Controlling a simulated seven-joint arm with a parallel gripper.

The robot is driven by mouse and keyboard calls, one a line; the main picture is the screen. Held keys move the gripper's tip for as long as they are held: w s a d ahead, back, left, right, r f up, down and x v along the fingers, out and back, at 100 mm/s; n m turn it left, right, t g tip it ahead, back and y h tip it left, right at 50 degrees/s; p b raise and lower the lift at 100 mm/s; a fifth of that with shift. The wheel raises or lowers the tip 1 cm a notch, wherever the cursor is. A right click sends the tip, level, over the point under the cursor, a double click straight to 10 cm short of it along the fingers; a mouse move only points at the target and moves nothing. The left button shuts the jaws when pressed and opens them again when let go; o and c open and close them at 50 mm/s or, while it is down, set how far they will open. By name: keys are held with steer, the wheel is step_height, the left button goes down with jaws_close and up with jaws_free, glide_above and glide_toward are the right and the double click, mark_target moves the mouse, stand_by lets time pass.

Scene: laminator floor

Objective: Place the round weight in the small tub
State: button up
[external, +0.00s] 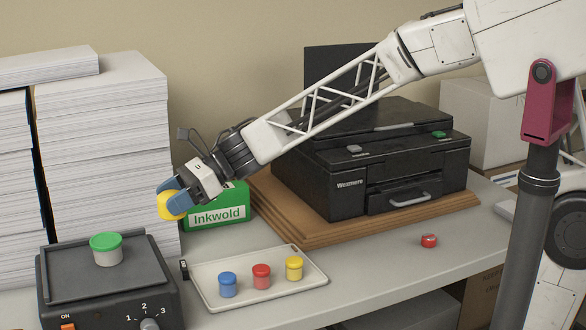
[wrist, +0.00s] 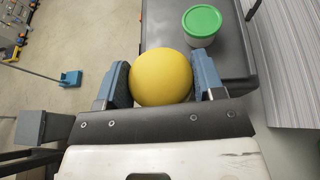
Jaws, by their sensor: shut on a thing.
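My gripper (external: 172,201) is shut on a round yellow weight (external: 168,206), holding it in the air in front of the paper stacks. In the wrist view the yellow weight (wrist: 161,77) sits between my two blue fingers (wrist: 158,82). A small white tub with a green top (external: 106,249) stands upright on the black machine's flat plate, below and left of my gripper. The tub (wrist: 201,25) also shows in the wrist view, beyond the weight and apart from it.
The black machine (external: 107,292) has knobs in front. A white tray (external: 214,295) holds blue, red and yellow small pots. A green Inkwold box (external: 236,194) stands close behind my gripper. Paper stacks (external: 105,130) rise at left; a black printer (external: 350,190) sits on a wooden board.

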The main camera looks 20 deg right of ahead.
steer(key=shift+n+g, duration=0.6)
steer(key=shift+g, duration=0.1)
steer(key=s, duration=0.1)
steer(key=s+a, duration=0.1)
steer(key=s, duration=0.1)
steer(key=s+a, duration=0.1)
steer(key=shift+s+a+f, duration=0.15)
steer(key=shift+a+f, duration=0.05)
steer(key=shift+f, duration=0.15)
steer(key=shift+a, duration=0.1)
glide_above(106, 239)
steer(key=shift+f, duration=0.7)
steer(key=shift+f, duration=1.8)
steer(key=shift+f, duration=0.15)
steer(key=o, duration=1.2)
steer(key=shift+c, duration=0.2)
